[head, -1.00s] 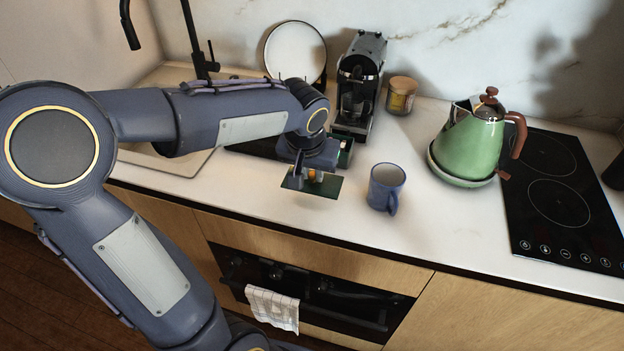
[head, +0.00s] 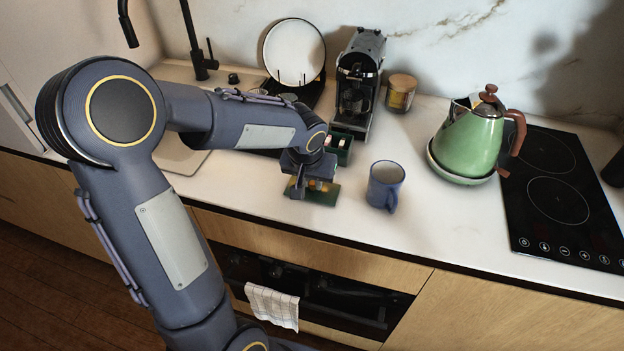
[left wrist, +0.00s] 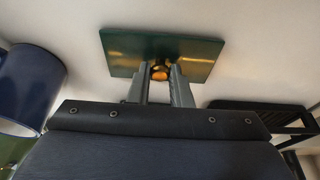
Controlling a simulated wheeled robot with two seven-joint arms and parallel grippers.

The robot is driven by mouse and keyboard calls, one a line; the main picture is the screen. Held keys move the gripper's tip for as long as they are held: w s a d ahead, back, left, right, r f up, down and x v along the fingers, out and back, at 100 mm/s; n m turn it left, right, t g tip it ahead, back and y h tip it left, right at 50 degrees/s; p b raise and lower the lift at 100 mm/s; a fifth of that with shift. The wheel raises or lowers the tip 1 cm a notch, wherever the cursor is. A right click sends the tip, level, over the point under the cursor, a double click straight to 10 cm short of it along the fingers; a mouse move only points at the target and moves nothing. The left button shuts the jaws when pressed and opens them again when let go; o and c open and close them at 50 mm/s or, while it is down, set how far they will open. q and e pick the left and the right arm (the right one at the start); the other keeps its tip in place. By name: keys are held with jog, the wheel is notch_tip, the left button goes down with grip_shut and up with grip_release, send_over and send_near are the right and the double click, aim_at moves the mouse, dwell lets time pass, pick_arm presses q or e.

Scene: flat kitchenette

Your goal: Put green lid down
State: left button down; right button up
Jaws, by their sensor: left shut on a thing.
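The green lid (head: 322,196) is a flat dark green rectangle with a small brass-coloured knob. My left gripper (head: 316,186) is shut on the lid's knob, with the lid at its fingertips, low over the white counter to the left of the blue mug. In the left wrist view the green lid (left wrist: 195,55) lies across the far end of the left gripper's fingers (left wrist: 160,74). I cannot tell whether the lid touches the counter. My right gripper is not in view.
A dark green open box (head: 340,148) with small things inside stands behind the lid, before the coffee machine (head: 360,75). The blue mug (head: 385,187) is close on the right. A green kettle (head: 468,145) stands farther right. The counter front (head: 290,222) is clear.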

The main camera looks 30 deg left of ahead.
pick_arm(q)
jog(key=c, duration=1.3)
grip_release()
jog(key=shift+r+p, duration=0.35)
jog(key=shift+r, duration=0.1)
jog(key=a+v, duration=0.1)
jog(key=v, duration=1)
jog(key=s+d+f+h, duration=0.1)
jog(key=s+d, duration=0.1)
jog(key=s, duration=0.4)
jog(key=s+d+f+t+h, duration=0.1)
jog(key=s+d+h, duration=0.1)
jog(key=s, duration=0.4)
jog(key=s+d+f+m+t+h, duration=0.1)
jog(key=s+d+f, duration=0.1)
jog(key=s, duration=0.4)
jog(key=shift+s+d+h, duration=0.25)
jog(key=shift+d+h, duration=0.05)
jog(key=shift+d, duration=0.4)
